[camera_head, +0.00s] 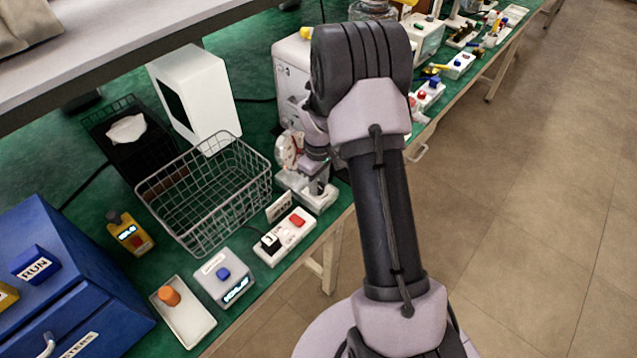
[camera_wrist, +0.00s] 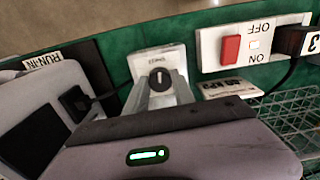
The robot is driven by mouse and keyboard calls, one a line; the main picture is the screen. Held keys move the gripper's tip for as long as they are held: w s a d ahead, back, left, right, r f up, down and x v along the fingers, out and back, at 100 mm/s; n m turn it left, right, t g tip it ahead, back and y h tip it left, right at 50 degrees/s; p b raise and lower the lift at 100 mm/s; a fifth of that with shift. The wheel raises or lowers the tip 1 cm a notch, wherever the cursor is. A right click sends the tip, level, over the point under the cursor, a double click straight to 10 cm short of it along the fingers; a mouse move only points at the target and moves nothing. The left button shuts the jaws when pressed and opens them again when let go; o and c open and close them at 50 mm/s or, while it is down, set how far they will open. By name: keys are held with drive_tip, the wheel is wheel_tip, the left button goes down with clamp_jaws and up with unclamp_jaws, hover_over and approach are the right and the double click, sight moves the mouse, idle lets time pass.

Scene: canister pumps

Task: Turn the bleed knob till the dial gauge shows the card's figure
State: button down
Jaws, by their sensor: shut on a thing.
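The bleed knob (camera_wrist: 160,78) is round and black with a white pointer line, on a white block (camera_wrist: 155,58) with a small label. My gripper (camera_wrist: 164,90) is shut on the knob, its two fingers on either side in the wrist view. In the head view my gripper (camera_head: 318,188) reaches down to the white block (camera_head: 325,203) at the bench edge, and the knob is hidden. The dial gauge (camera_head: 287,150) is partly hidden behind my wrist, and its reading cannot be made out. The card (camera_wrist: 228,88) is upside down in the wrist view; it also stands in the head view (camera_head: 279,207). Its figure is not clearly legible.
A switch block (camera_head: 300,222) with a red rocker and a black plug stands beside the knob's block. A wire basket (camera_head: 207,205) is left of the gauge. The white pump housing (camera_head: 291,75) stands behind. The floor beyond the bench edge is clear.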

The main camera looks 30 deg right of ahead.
drive_tip(key=m, duration=0.5)
drive_tip(key=shift+b, duration=0.3)
drive_tip(key=m, duration=0.5)
drive_tip(key=shift+b, duration=0.4)
drive_tip(key=shift+m, duration=0.4)
drive_tip(key=c, duration=1.1)
unclamp_jaws()
drive_tip(key=shift+o, duration=0.2)
drive_tip(key=shift+r, duration=0.1)
wheel_tip(320, 180, up, 17)
drive_tip(key=p, duration=0.5)
drive_tip(key=shift+r+p, duration=0.15)
drive_tip(key=shift+p, duration=0.25)
